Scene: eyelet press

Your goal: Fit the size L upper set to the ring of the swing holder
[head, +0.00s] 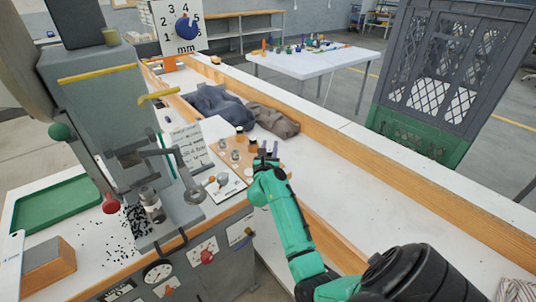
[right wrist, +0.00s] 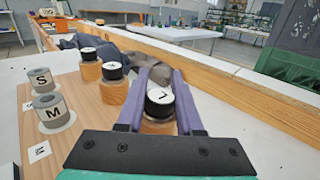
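The size L upper set (right wrist: 160,100) has a black cap with an L mark, turned in the picture, on a wooden body. It stands between the purple fingers of my right gripper (right wrist: 159,90), close to both; whether they press on it I cannot tell. In the head view my right gripper (head: 268,151) is at the right end of the wooden board (head: 226,156). My left gripper is not in view.
Two other black-capped wooden sets (right wrist: 112,71) stand left of my fingers. Metal sets marked S (right wrist: 41,78) and M (right wrist: 51,111) are nearer. Dark cloths (head: 222,103) lie behind the board. A wooden ledge (head: 400,180) runs along the bench; white bench top is clear at right.

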